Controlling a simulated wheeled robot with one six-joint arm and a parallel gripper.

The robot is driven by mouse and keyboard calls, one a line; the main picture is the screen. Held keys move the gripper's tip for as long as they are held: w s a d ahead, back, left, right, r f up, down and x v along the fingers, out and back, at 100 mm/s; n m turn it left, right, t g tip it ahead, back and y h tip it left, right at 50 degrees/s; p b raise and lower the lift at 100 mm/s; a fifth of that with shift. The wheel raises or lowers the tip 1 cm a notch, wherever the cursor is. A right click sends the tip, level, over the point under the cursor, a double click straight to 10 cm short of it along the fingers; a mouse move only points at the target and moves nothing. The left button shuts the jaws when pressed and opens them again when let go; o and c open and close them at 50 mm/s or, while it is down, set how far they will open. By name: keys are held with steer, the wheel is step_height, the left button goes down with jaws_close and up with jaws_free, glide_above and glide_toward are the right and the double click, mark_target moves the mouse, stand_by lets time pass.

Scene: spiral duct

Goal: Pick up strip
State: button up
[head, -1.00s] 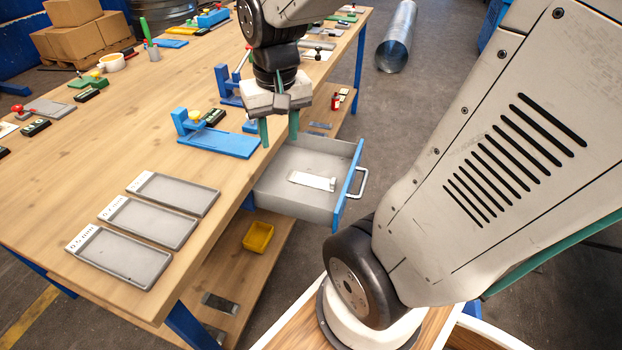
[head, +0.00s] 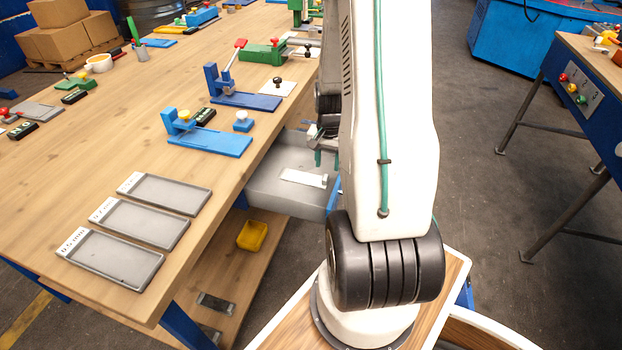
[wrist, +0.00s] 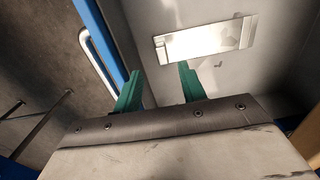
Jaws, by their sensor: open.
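In the wrist view the strip (wrist: 200,38) shows as a bright rectangle on the drawer floor, ahead and to the right of the fingertips. My gripper (wrist: 157,88) has two green fingers, apart and empty. In the head view my arm hides most of the gripper; a green finger shows at the drawer's back right.
The drawer's blue front and handle (wrist: 97,55) lie left of the fingers in the wrist view. On the table are three grey trays (head: 108,257) and blue clamp fixtures (head: 210,140). A yellow bin (head: 252,235) sits on the shelf below.

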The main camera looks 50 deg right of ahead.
mark_target(325, 177)
step_height(325, 177, down, 5)
steer(key=shift+w+a+f, duration=0.15)
steer(key=shift+c, duration=0.3)
jaws_close()
step_height(325, 177, up, 25)
stand_by(1.0)
